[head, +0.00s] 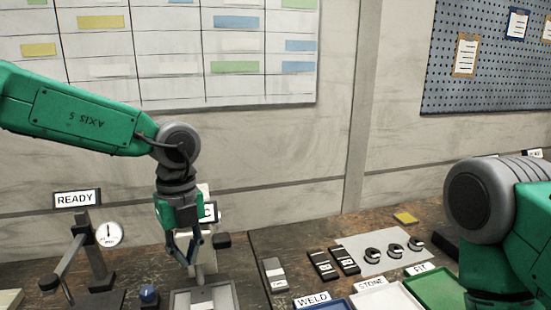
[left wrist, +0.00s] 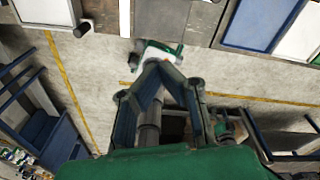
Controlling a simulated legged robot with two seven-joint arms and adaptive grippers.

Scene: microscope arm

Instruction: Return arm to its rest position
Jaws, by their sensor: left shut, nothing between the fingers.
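My left gripper (head: 188,258) points down over the bench and is shut with nothing in it. Its fingers also show in the left wrist view (left wrist: 158,70). Behind it stands a pale device (head: 208,194) with a sign, partly hidden by the gripper; a dark knob-like part (head: 222,240) sticks out to the right. I cannot tell whether the gripper touches it. The device's base and arm are largely covered. My right arm enters at the right edge, but its gripper is not in view.
A READY sign (head: 77,199) on a post and a round gauge (head: 108,234) stand at the left. WELD, STONE and FIT trays (head: 438,289), dark blocks (head: 322,264) and a grey mat (head: 372,262) fill the right.

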